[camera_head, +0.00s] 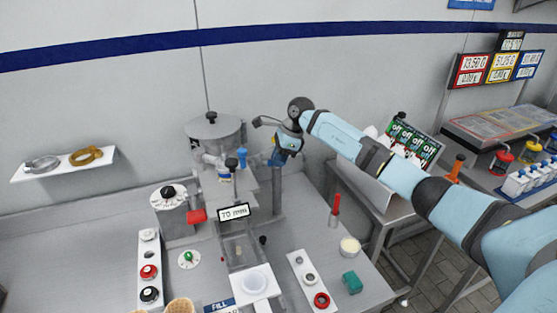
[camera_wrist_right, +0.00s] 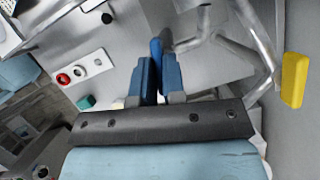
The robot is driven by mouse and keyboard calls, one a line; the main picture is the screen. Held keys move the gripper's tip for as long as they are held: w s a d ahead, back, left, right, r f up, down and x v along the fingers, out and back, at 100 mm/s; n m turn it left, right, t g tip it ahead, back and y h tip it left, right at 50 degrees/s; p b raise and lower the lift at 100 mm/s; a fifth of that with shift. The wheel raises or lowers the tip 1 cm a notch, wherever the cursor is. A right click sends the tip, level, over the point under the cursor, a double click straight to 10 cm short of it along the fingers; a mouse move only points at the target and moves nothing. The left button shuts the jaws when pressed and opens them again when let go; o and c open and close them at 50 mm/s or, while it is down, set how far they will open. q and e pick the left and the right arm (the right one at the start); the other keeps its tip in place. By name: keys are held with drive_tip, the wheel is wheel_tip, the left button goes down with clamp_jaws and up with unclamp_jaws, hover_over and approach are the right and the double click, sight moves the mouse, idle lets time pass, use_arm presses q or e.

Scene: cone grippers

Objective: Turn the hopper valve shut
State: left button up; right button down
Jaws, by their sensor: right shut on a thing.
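The grey hopper (camera_head: 214,130) with a black-knobbed lid stands against the back wall in the head view. My right gripper (camera_head: 275,160) is at the right side of the hopper, reaching in from the right. In the right wrist view, its blue fingers (camera_wrist_right: 156,82) are closed on a slim blue handle (camera_wrist_right: 156,47), which I take for the hopper valve's handle. The fingers hide most of the handle, so its exact angle is hard to tell. My left gripper is not in view.
A red-handled tool (camera_head: 335,211), a teal block (camera_head: 352,282) and a button strip (camera_head: 310,280) lie to the right on the bench. A display (camera_head: 234,212) stands below the hopper. A yellow block (camera_wrist_right: 295,80) shows at the right of the wrist view.

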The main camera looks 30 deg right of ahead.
drive_tip(key=m+t+h, duration=0.1)
drive_tip(key=m, duration=0.2)
drive_tip(key=shift+s+m+b, duration=0.1)
drive_tip(key=shift+m+b, duration=0.2)
drive_tip(key=shift+b, duration=0.05)
drive_tip(key=m+t+h+b, duration=0.1)
drive_tip(key=m, duration=0.3)
drive_tip(key=shift+a+m, duration=0.1)
drive_tip(key=shift+m, duration=0.2)
drive_tip(key=m+h, duration=0.1)
drive_tip(key=m, duration=0.1)
drive_tip(key=m+h+b, duration=0.1)
drive_tip(key=m, duration=0.1)
drive_tip(key=shift+a+t, duration=0.15)
drive_tip(key=shift+t, duration=0.15)
drive_tip(key=shift+m+h+b, duration=0.5)
drive_tip(key=shift+m, duration=1)
drive_tip(key=c, duration=1.2)
unclamp_jaws()
